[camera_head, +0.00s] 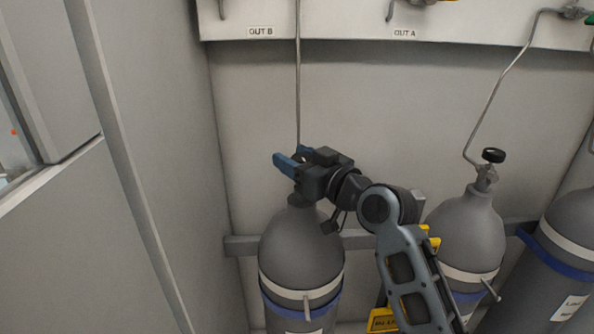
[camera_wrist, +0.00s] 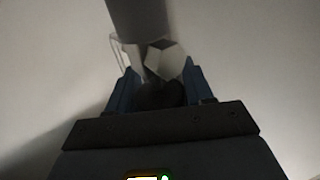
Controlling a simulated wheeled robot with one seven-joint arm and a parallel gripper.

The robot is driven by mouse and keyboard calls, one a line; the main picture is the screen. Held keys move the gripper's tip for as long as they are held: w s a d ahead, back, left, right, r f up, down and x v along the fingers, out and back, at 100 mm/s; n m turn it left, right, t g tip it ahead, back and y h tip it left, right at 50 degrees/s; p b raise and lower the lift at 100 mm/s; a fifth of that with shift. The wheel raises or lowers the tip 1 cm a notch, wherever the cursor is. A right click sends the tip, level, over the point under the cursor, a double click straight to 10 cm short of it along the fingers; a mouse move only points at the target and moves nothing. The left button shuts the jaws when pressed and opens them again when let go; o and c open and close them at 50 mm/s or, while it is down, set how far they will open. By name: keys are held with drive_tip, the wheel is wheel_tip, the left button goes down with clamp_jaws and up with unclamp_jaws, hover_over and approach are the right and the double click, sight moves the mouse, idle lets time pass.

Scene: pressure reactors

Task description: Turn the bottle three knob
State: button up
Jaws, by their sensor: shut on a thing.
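A grey gas bottle (camera_head: 300,248) with a white band and a blue strap stands at the left in the head view. My gripper (camera_head: 291,159) is at the top of this bottle and hides its valve and knob there. In the wrist view, the two blue fingers (camera_wrist: 158,88) are shut on a dark rounded knob (camera_wrist: 160,96). A pale, faceted valve part (camera_wrist: 166,62) shows just beyond the knob. I cannot read a number on the bottle.
A second grey bottle (camera_head: 466,236) with a black knob (camera_head: 493,155) stands to the right, and a third (camera_head: 566,248) at the right edge. A thin pipe (camera_head: 298,85) runs up beside my gripper towards the OUT B label (camera_head: 261,32). A grey panel (camera_head: 150,150) bounds the left side.

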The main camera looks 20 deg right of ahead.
drive_tip(key=shift+a+f+n+g+y+b, duration=0.2)
drive_tip(key=shift+n+y+b, duration=0.3)
drive_tip(key=shift+b, duration=0.4)
drive_tip(key=shift+d+f+n+g+y+b, duration=0.1)
drive_tip(key=shift+n+g+y+b, duration=0.2)
drive_tip(key=shift+y+b, duration=0.45)
drive_tip(key=shift+b, duration=0.35)
drive_tip(key=shift+a+r+n+y+b, duration=0.1)
drive_tip(key=shift+r+n+y+b, duration=0.1)
drive_tip(key=shift+n+y+b, duration=0.15)
drive_tip(key=o, duration=1)
drive_tip(key=shift+c, duration=0.2)
drive_tip(key=v, duration=0.8)
drive_tip(key=shift+r+b, duration=0.15)
drive_tip(key=shift+b, duration=0.25)
